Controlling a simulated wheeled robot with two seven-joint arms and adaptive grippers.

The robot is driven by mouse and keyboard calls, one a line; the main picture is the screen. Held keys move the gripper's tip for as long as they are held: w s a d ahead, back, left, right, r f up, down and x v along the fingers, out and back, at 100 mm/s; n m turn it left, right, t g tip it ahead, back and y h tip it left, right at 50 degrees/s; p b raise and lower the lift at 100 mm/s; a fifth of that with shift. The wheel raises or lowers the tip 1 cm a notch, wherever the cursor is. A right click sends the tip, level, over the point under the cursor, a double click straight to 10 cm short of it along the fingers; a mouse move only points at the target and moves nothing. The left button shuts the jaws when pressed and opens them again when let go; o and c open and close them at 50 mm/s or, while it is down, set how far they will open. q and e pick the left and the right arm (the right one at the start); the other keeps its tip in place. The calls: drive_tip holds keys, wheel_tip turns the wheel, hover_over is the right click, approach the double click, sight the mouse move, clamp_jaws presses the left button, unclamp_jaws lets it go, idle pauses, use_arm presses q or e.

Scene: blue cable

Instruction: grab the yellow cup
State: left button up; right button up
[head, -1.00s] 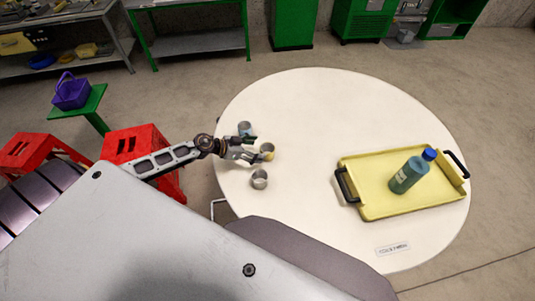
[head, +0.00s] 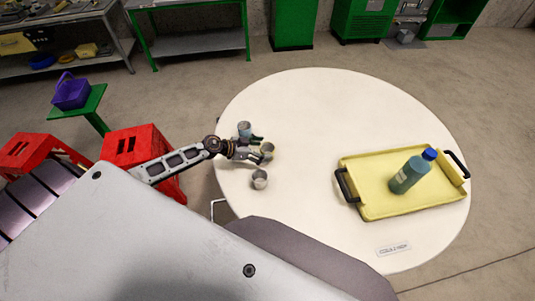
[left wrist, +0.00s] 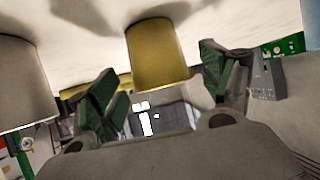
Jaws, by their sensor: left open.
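The yellow cup (head: 267,149) stands on the left part of the round white table, between two other cups. In the left wrist view the yellow cup (left wrist: 158,55) is centred just beyond and between my fingertips. My left gripper (head: 258,149) is open, with its fingers by the near side of the cup. In the left wrist view the open green-padded fingers (left wrist: 158,75) are apart, one toward each side of the cup, and I see no clear contact. One finger partly hides the cup in the head view. My right gripper is not in view.
A bluish cup (head: 244,128) and a grey cup (head: 260,180) stand close on either side of the gripper. The grey cup (left wrist: 25,85) is near one finger. A yellow tray (head: 375,206) holding a blue-capped bottle (head: 408,175) is at the right. The table (head: 310,110) is clear between.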

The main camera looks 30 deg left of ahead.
sight(267, 144)
use_arm(q)
drive_tip(key=shift+x, duration=1.5)
drive_tip(key=shift+c, duration=0.5)
drive_tip(key=shift+r, duration=0.1)
drive_tip(key=c, duration=1.1)
drive_tip(key=shift+o, duration=0.2)
drive_tip(key=shift+r, duration=0.1)
drive_tip(key=shift+r+p, duration=0.6)
drive_tip(key=shift+r, duration=1.2)
drive_tip(key=shift+s+a+f, duration=0.2)
drive_tip(key=shift+s+a, duration=0.55)
drive_tip(key=shift+s, duration=0.1)
drive_tip(key=shift+s+a+b, duration=0.1)
drive_tip(key=shift+s+a, duration=1.65)
drive_tip(key=shift+s, duration=0.2)
drive_tip(key=shift+s+a+b, duration=0.15)
drive_tip(key=shift+s+a, duration=1.6)
drive_tip(key=shift+s, duration=0.25)
drive_tip(key=shift+s+a+b, duration=0.1)
drive_tip(key=shift+s+a, duration=1.65)
drive_tip(key=shift+s, duration=0.2)
